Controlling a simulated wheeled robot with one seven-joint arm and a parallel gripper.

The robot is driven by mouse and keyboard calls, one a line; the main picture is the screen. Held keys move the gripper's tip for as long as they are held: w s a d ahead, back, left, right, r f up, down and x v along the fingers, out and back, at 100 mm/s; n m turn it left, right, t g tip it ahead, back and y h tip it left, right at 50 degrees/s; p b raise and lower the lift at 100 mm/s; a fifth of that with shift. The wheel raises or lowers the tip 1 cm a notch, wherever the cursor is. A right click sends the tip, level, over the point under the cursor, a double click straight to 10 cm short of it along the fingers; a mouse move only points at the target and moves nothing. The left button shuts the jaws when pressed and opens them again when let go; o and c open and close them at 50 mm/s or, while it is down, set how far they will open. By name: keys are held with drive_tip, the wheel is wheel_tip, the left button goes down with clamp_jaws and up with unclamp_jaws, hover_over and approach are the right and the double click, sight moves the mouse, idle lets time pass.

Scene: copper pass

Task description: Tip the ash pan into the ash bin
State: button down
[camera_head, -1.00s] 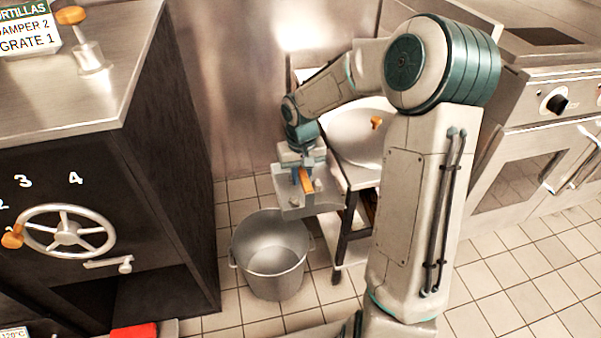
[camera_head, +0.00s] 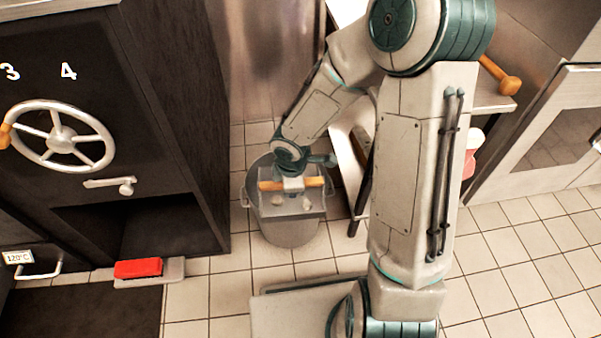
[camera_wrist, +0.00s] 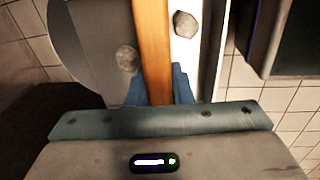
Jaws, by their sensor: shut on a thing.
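The ash pan (camera_head: 290,211) is a pale grey tray with an orange handle (camera_head: 270,186). My gripper (camera_head: 291,184) is shut on this handle, which also shows between blue fingers in the wrist view (camera_wrist: 153,45). A few grey lumps show at the pan, one of them (camera_wrist: 185,23) clear in the wrist view. The pan is over the mouth of the ash bin (camera_head: 290,236), a grey metal bucket on the floor. The pan and my wrist hide much of the bin's opening. I cannot tell how far the pan is tilted or whether it touches the rim.
The dark stove (camera_head: 165,130) with a handwheel (camera_head: 62,138) stands to the left. A red block (camera_head: 138,267) lies at its foot. A bench (camera_head: 347,150) is close behind the bin on the right.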

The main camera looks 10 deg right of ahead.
drive_tip(key=shift+s+a+f, duration=0.1)
drive_tip(key=shift+a+f, duration=0.05)
drive_tip(key=shift+f, duration=0.05)
drive_tip(key=p, duration=0.2)
drive_tip(key=shift+w+r+p, duration=0.25)
drive_tip(key=shift+r+p, duration=0.1)
drive_tip(key=shift+w+g+p, duration=0.1)
drive_tip(key=shift+g+p, duration=0.3)
drive_tip(key=shift+w+p, duration=0.1)
drive_tip(key=shift+p, duration=0.75)
drive_tip(key=shift+w+g+p, duration=0.3)
drive_tip(key=shift+g+p, duration=0.3)
drive_tip(key=shift+p, duration=0.6)
drive_tip(key=shift+w+p, duration=0.1)
drive_tip(key=shift+p, duration=0.75)
drive_tip(key=g+p, duration=0.1)
drive_tip(key=p, duration=0.3)
drive_tip(key=shift+w+g, duration=0.4)
